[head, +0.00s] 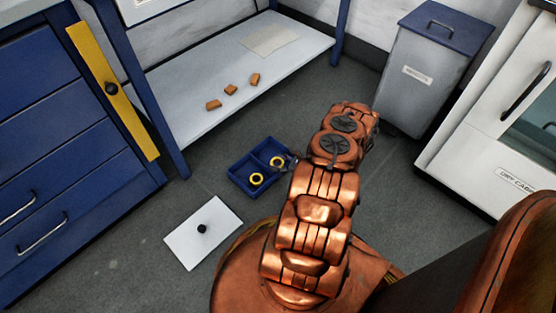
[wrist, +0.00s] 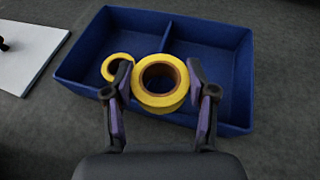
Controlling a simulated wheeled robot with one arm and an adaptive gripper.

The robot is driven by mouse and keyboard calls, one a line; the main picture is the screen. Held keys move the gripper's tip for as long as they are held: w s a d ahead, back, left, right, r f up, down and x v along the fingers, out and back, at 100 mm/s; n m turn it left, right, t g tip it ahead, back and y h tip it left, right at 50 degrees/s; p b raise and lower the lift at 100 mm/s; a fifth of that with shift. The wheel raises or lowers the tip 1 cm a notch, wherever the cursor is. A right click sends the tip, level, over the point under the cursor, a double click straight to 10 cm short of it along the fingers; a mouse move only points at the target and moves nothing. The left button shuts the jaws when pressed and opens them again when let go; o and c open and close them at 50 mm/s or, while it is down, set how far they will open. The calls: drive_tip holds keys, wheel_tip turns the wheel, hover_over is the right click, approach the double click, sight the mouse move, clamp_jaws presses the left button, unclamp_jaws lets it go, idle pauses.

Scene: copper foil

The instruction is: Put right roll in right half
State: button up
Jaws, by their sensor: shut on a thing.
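A blue tray (head: 236,179) with a divider stands on the floor; it fills much of the wrist view (wrist: 212,30). A yellow roll (wrist: 118,58) lies in its left half; it also shows in the head view (head: 257,180). My gripper (wrist: 158,80) is shut on a second yellow roll (wrist: 160,102), with a finger on each side. This held roll appears in front of the divider's near end and overlaps the near wall in the wrist view. Its height above the tray floor is unclear. In the head view it shows at the gripper's tip (head: 277,161).
A white plate with a black knob (head: 203,230) lies on the floor left of my arm. A grey shelf (head: 215,75) with several brown blocks is behind the tray. Blue drawers (head: 60,190) stand left, a grey bin (head: 425,75) at back right.

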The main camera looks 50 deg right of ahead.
drive_tip(key=w+d, duration=0.1)
drive_tip(key=w+d+b, duration=0.1)
drive_tip(key=w+d, duration=0.1)
drive_tip(key=d, duration=0.1)
drive_tip(key=shift+w+f, duration=0.25)
drive_tip(key=shift+w, duration=0.05)
wheel_tip(320, 180, down, 3)
drive_tip(key=b, duration=0.2)
drive_tip(key=shift+w+f+b, duration=0.1)
drive_tip(key=shift+f+b, duration=0.1)
drive_tip(key=shift+b, duration=0.1)
drive_tip(key=shift+f, duration=0.35)
